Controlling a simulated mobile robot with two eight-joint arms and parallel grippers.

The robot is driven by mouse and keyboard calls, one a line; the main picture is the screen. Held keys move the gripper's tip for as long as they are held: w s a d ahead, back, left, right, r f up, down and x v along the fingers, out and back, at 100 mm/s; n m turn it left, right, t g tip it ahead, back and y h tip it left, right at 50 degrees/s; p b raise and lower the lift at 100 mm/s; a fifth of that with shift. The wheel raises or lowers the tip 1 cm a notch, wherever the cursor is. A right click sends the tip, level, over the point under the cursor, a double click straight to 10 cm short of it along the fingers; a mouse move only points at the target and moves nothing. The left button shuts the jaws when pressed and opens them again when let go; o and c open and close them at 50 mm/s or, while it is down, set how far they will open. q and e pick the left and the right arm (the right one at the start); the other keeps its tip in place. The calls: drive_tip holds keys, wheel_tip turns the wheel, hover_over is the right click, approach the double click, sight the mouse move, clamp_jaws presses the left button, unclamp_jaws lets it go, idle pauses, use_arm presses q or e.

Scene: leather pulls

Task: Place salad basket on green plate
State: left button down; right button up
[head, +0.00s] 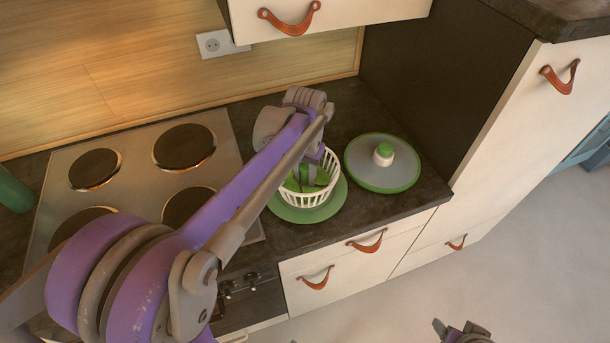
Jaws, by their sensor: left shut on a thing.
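The white slatted salad basket (327,192) with green leaves inside is upright over the green plate (317,214) on the dark counter. The plate's rim shows in front and to the right of it; whether the basket's base touches the plate is hidden. My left gripper (308,178) reaches down into the basket from above and is shut on it; the arm hides the basket's left side and the exact grip. Part of my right gripper (461,332) shows at the bottom edge, away from the counter, its jaws unclear.
A grey round lid with green rim and knob (382,163) lies just right of the plate. A stove (145,165) with several hotplates is to the left, and a green object (14,190) at the far left. A tall cabinet (525,120) bounds the counter's right end.

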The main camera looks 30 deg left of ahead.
sight(305, 167)
use_arm(q)
drive_tip(key=c, duration=0.6)
unclamp_jaws()
drive_tip(key=shift+r, duration=0.5)
wheel_tip(305, 167, up, 11)
drive_tip(key=shift+r+p, duration=0.15)
drive_tip(key=shift+p, duration=0.45)
